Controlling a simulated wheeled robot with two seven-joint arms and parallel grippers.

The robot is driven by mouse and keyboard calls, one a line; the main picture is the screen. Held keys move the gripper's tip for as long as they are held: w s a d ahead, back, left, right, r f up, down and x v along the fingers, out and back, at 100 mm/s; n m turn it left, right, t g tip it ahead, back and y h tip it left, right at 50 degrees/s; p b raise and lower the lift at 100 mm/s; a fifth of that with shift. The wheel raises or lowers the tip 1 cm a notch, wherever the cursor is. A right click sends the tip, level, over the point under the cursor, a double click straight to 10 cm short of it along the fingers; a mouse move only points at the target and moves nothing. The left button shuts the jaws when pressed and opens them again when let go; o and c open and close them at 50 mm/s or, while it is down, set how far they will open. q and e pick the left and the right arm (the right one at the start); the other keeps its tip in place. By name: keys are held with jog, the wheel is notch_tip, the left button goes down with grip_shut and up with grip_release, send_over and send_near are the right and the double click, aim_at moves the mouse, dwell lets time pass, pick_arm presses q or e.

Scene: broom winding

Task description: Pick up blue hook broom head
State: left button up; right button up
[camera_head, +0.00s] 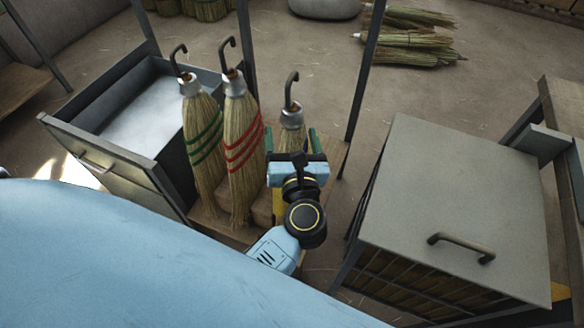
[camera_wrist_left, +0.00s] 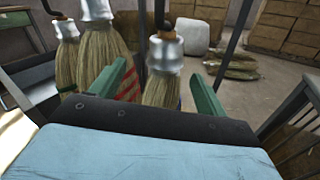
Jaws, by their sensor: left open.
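Three broom heads with metal collars and dark hooks hang or stand upright in a row. The blue hook broom head (camera_head: 291,117) is the right one; its lower part is hidden behind my left gripper (camera_head: 292,142). In the left wrist view the blue hook broom head (camera_wrist_left: 164,65) shows its hook, silver collar and bristles, with a sliver of blue low down. My left gripper's green fingers (camera_wrist_left: 162,82) are open, one on each side of its bristles. I cannot tell if they touch it. My right gripper is not in view.
The green-banded broom head (camera_head: 201,135) and red-banded broom head (camera_head: 240,135) stand close on the left. A metal bin (camera_head: 110,145) lies left of them. Thin dark posts rise around the rack. A grey-topped cabinet (camera_head: 455,200) stands to the right. More brooms (camera_head: 410,50) lie on the floor behind.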

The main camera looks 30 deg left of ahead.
aim_at(293, 129)
pick_arm(q)
jog(key=x, duration=0.2)
jog(key=b+x, duration=0.1)
jog(key=x, duration=0.2)
jog(key=shift+w+d+f, duration=0.1)
jog(key=shift+w+f, duration=0.05)
jog(key=shift+w, duration=0.25)
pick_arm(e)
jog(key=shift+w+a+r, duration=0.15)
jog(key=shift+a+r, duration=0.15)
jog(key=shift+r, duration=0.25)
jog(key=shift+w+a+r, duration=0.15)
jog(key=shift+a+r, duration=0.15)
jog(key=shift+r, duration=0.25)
pick_arm(q)
jog(key=shift+c, duration=0.2)
jog(key=c, duration=1.4)
grip_shut()
